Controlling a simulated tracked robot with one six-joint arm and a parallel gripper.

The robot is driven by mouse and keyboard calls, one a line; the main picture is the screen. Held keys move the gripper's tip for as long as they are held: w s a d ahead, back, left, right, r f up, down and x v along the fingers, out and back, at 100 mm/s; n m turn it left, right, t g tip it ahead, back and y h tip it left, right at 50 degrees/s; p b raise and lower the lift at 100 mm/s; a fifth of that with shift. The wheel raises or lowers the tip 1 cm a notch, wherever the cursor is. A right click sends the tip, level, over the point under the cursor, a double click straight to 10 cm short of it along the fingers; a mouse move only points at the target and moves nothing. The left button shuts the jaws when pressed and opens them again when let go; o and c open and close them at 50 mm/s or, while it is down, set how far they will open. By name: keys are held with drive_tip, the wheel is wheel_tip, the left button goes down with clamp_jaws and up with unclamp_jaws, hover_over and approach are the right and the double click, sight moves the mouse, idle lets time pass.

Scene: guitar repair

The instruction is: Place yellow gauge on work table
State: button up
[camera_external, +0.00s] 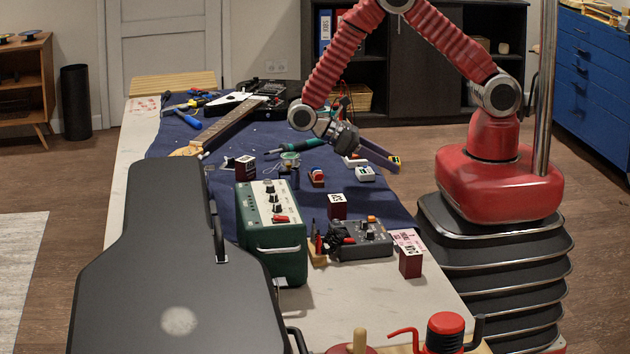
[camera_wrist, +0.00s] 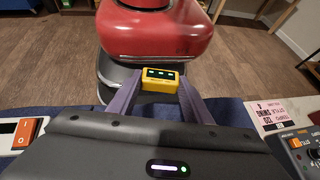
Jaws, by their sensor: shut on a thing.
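The yellow gauge (camera_external: 396,162) is small and boxy with a dark face, and it also shows in the wrist view (camera_wrist: 160,83). My gripper (camera_external: 389,160) is shut on it, its two purple-grey fingers on either side of the gauge, as the wrist view (camera_wrist: 160,78) shows. The gauge is held in the air by the table's right edge, on the side of my base. The work table (camera_external: 400,300) is long and pale, with a dark blue cloth (camera_external: 225,135) over much of it. I cannot tell the gauge's exact height.
White-topped small boxes (camera_external: 365,174) lie on the cloth near the gripper. A green amplifier (camera_external: 271,240), a grey pedal unit (camera_external: 365,242), dark red blocks (camera_external: 410,262) and a black guitar case (camera_external: 165,260) crowd the near part. A guitar (camera_external: 230,125) lies farther back.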

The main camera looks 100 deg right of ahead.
drive_tip(key=w+a+r+m+t+y, duration=0.1)
drive_tip(key=w+a+m+t+y, duration=0.1)
drive_tip(key=a+m+t+y, duration=0.3)
wheel_tip(320, 180, up, 9)
drive_tip(key=m+t+y, duration=0.4)
drive_tip(key=m+t, duration=0.8)
drive_tip(key=m, duration=0.3)
hover_over(318, 201)
drive_tip(key=shift+d+f, duration=0.15)
drive_tip(key=shift+f, duration=2.55)
drive_tip(key=shift+f, duration=0.1)
drive_tip(key=shift+f, duration=2.85)
drive_tip(key=shift+f, duration=2.1)
